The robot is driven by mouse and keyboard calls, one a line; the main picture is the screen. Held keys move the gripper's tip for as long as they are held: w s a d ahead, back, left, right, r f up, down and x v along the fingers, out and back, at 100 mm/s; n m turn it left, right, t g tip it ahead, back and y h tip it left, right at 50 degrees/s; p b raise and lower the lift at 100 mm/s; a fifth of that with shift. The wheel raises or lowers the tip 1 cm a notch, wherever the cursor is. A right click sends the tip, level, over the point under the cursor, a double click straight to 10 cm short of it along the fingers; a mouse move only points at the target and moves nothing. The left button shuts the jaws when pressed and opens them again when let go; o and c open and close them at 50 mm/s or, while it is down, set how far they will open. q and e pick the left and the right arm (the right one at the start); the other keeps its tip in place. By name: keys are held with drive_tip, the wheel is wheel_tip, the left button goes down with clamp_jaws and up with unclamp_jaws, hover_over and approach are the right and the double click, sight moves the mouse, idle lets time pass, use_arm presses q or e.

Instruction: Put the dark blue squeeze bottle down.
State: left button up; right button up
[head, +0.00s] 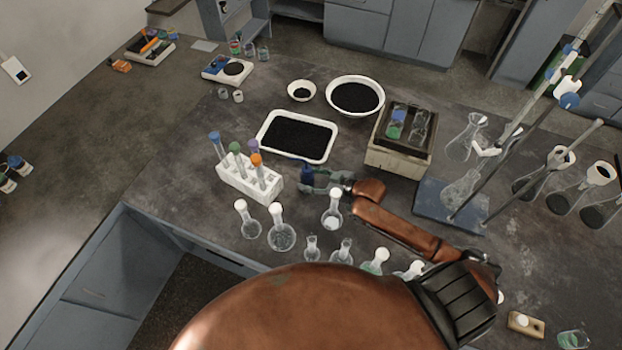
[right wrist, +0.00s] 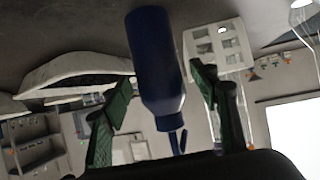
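The dark blue squeeze bottle (head: 307,173) is upright on the dark bench, between the white test tube rack and my right gripper (head: 325,181). In the right wrist view, which looks upside down, the bottle (right wrist: 157,65) lies between the two green fingers of the right gripper (right wrist: 162,82). A narrow gap shows on each side of the bottle, so the fingers are apart around it and not clamped. Its base seems to rest on the bench, though the contact is hard to see. My left gripper is not in view.
The test tube rack (head: 249,183) stands close left of the bottle, the white tray of black grains (head: 322,155) behind it. Flasks (head: 281,235) stand in front. A boxy device (head: 398,160) and a stand with glassware (head: 450,205) are at the right. Free bench lies left of the rack.

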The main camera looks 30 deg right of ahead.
drive_tip(key=shift+s+d+r+p, duration=0.25)
drive_tip(key=shift+s+r+p, duration=0.15)
drive_tip(key=shift+p, duration=0.1)
drive_tip(key=p+v, duration=0.3)
drive_tip(key=v, duration=0.2)
drive_tip(key=shift+r+p, duration=0.1)
drive_tip(key=shift+p, duration=0.3)
drive_tip(key=shift+s+d+r+p, duration=0.25)
drive_tip(key=shift+s+p, duration=0.15)
drive_tip(key=shift+s, duration=0.2)
drive_tip(key=shift+w, duration=0.1)
